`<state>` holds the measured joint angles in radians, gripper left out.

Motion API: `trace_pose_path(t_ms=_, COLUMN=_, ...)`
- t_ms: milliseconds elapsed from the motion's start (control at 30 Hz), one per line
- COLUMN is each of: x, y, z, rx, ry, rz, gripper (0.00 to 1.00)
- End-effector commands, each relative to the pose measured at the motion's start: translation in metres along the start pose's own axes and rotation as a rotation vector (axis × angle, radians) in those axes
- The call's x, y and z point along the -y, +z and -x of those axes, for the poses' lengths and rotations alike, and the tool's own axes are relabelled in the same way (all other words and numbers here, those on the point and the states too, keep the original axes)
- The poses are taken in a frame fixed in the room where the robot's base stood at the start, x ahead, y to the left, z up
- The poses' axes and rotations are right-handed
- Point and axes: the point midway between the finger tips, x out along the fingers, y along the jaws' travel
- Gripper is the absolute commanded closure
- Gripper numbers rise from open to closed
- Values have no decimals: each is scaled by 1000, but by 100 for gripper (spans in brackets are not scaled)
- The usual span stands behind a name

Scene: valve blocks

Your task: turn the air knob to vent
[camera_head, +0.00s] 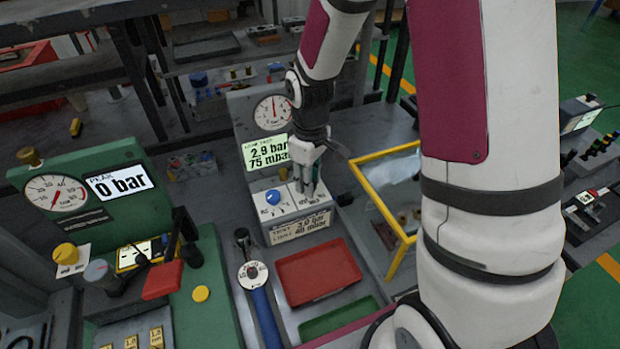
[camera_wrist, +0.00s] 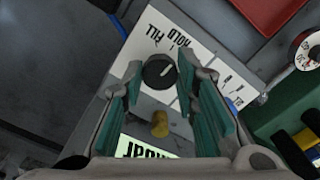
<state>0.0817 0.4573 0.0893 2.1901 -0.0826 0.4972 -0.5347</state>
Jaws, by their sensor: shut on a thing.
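The air knob (camera_wrist: 158,71) is a round black knob with a white pointer line, on a white panel (camera_wrist: 205,57) marked FILL and HOLD in the wrist view. Its pointer slants to the upper right there. No VENT mark is readable. My gripper (camera_wrist: 159,76) has its green-padded fingers on either side of the knob and is shut on it. In the head view my gripper (camera_head: 309,186) points down at the right part of the sloped panel and hides the knob. The display (camera_head: 268,152) behind reads 2.9 bar and 75 mbar.
A blue knob (camera_head: 273,197) sits just left of my gripper. A pressure gauge (camera_head: 273,112) stands behind. A red tray (camera_head: 318,272) lies in front, a yellow frame (camera_head: 399,255) to the right, and a green gauge station (camera_head: 85,205) to the left.

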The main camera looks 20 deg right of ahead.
Motion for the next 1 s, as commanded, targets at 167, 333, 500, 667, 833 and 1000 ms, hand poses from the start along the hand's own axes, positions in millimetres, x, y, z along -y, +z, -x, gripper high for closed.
trace_pose_path(t_ms=167, x=0, y=0, z=0, rx=0, ry=0, rz=-113, gripper=100)
trace_pose_path(t_ms=333, x=1, y=0, z=0, rx=0, ry=0, rz=-258, gripper=100)
trace_pose_path(t_ms=500, x=1, y=0, z=0, rx=1, ry=0, rz=-404, gripper=100)
trace_pose_path(t_ms=667, x=1, y=0, z=0, rx=0, ry=0, rz=-526, gripper=100)
trace_pose_path(t_ms=833, x=1, y=-1, z=0, rx=0, ry=0, rz=-626, gripper=100)
trace_pose_path(t_ms=1000, x=1, y=-1, z=1, rx=-1, ry=0, rz=-690, gripper=100)
